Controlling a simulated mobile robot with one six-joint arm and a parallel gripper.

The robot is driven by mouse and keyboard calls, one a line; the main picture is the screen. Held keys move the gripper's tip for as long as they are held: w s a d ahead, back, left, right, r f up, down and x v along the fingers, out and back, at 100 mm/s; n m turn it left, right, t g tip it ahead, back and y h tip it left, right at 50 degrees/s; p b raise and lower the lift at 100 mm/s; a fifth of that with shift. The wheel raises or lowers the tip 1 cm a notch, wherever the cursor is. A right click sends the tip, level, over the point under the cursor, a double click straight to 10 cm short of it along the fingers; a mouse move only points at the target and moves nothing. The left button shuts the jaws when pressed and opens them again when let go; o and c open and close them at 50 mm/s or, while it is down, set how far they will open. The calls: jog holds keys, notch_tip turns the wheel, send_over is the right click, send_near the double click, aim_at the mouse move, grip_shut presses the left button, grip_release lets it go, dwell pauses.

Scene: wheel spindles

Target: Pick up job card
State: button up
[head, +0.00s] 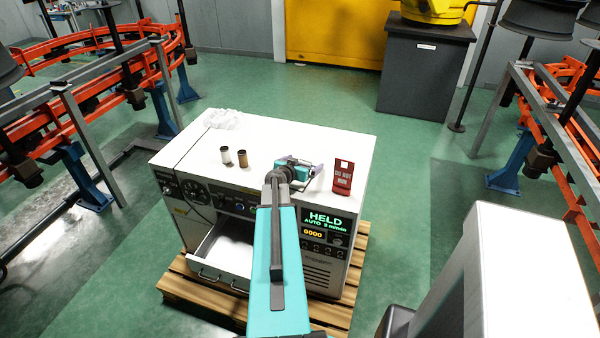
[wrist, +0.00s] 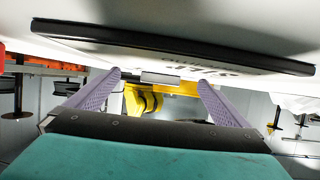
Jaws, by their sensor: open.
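My gripper (head: 311,170) is low over the right part of the white cabinet top in the head view. In the wrist view its two purple fingers (wrist: 158,90) are apart, with open space between them. A flat, black-edged panel with printed letters (wrist: 200,66) lies across the wrist view, close beyond the fingertips, and looks like the job card. A small grey piece (wrist: 160,78) shows at its edge, between the fingers. In the head view my arm and gripper mostly hide this panel; I cannot tell if the fingers touch it.
A red sign (head: 343,177) stands on the cabinet (head: 200,158) right of my gripper. Two small spools, one pale (head: 226,155) and one brown (head: 243,159), and a crumpled white cloth (head: 222,119) are to the left. A drawer (head: 222,258) stands open at the front.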

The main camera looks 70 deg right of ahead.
dwell(0.3)
jog(key=c, duration=0.9)
jog(key=shift+r, duration=0.1)
